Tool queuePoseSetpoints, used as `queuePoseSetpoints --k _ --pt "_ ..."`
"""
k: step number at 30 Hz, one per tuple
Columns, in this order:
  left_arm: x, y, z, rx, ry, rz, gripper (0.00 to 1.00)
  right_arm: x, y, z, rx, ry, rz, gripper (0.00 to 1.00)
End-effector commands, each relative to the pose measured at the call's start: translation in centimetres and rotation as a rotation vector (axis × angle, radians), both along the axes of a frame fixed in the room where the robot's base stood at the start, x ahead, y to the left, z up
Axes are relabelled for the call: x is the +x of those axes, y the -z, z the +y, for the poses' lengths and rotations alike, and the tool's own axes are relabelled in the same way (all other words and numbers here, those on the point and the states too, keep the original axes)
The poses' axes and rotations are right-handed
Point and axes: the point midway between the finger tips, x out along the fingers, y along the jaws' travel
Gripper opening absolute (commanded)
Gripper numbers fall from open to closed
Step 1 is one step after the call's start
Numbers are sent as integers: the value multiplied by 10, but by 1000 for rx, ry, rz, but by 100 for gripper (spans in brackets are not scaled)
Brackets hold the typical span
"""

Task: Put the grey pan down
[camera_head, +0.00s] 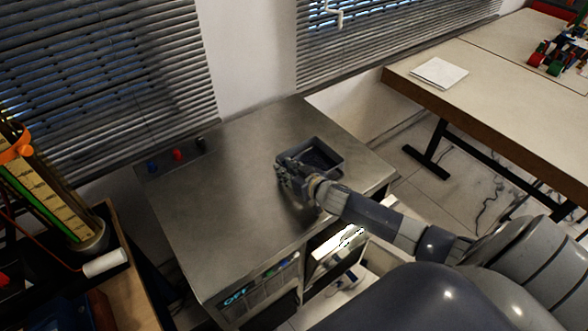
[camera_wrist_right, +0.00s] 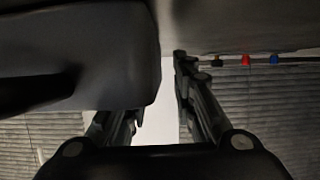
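The grey pan (camera_head: 333,152) is a square, open-topped tray with a dark inside. It is level at the steel worktop (camera_head: 226,200), near its right edge; whether its underside touches cannot be told. In the wrist view the pan (camera_wrist_right: 80,55) is a large dark shape at the upper left, hiding part of one finger. My right gripper (camera_head: 287,172) is at the pan's left side, low over the worktop. In the wrist view its fingers (camera_wrist_right: 155,105) are apart, with a bright gap between the pan and the right-hand finger. My left gripper is not in view.
Blue, red and black knobs (camera_head: 177,154) stand at the worktop's back left. A long table (camera_head: 480,85) with white paper (camera_head: 438,73) is at the right. The worktop's left and middle are clear.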

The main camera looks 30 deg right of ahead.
Motion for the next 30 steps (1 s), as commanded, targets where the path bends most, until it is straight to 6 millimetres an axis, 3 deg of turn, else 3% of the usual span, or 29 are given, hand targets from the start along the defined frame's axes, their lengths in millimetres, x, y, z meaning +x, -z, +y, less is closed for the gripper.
queuePoseSetpoints --k 21,30 --pt "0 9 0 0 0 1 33 -93 -38 -6 -1 0 1 25" --pt "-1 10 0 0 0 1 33 -110 -47 -7 -1 0 -1 25"
